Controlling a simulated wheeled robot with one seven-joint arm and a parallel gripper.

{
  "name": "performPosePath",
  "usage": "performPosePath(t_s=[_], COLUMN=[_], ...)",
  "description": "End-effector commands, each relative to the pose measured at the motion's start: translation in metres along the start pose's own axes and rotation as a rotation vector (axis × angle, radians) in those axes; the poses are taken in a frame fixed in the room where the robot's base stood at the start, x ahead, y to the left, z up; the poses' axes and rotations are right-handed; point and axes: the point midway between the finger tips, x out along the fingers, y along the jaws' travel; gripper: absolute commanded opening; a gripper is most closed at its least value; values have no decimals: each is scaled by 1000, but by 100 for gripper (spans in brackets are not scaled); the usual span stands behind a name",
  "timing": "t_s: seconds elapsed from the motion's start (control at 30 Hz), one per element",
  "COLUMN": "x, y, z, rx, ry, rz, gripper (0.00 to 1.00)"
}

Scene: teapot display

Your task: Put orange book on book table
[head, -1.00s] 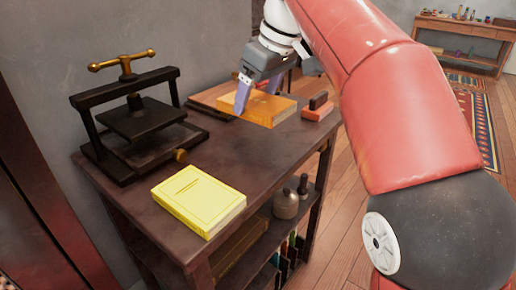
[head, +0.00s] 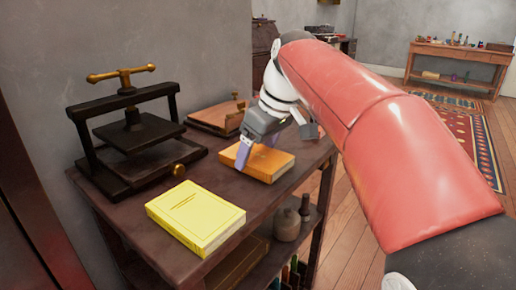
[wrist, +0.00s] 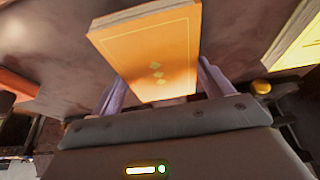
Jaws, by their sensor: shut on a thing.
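The orange book (head: 264,164) lies flat on or just above the dark wooden table (head: 262,200), in its back half; I cannot tell whether it touches the top. My gripper (head: 243,158) is shut on the book, with its purple fingers on either side of the near end. In the wrist view, the orange book (wrist: 155,55) extends away from between my gripper's fingers (wrist: 160,90). The yellow book (head: 196,216) lies flat on the table's front part, apart from the orange one, and its edge shows in the wrist view (wrist: 300,42).
A black book press (head: 135,130) with a brass handle stands at the left against the wall. A wooden board with a brass clamp (head: 215,118) lies at the table's back. Jars (head: 287,224) stand on the shelf below. Bare tabletop lies between the two books.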

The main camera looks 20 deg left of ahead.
Motion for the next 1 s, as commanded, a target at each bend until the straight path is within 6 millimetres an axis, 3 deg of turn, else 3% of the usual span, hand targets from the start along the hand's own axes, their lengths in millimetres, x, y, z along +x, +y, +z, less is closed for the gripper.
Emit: performPosePath(t_s=[0.03, 0.07, 0.2, 0.43, 0.57, 1.0], x=[2, 2, 1, 0, -12, -101], y=[0, 0, 0, 0, 0, 1], z=[1, 1, 0, 0, -1, -2], rx=[0, 0, 0, 0, 1, 1], ry=[0, 0, 0, 0, 1, 1], rz=[0, 0, 0, 0, 1, 1], gripper=[14, 83, 100, 100, 100, 100])
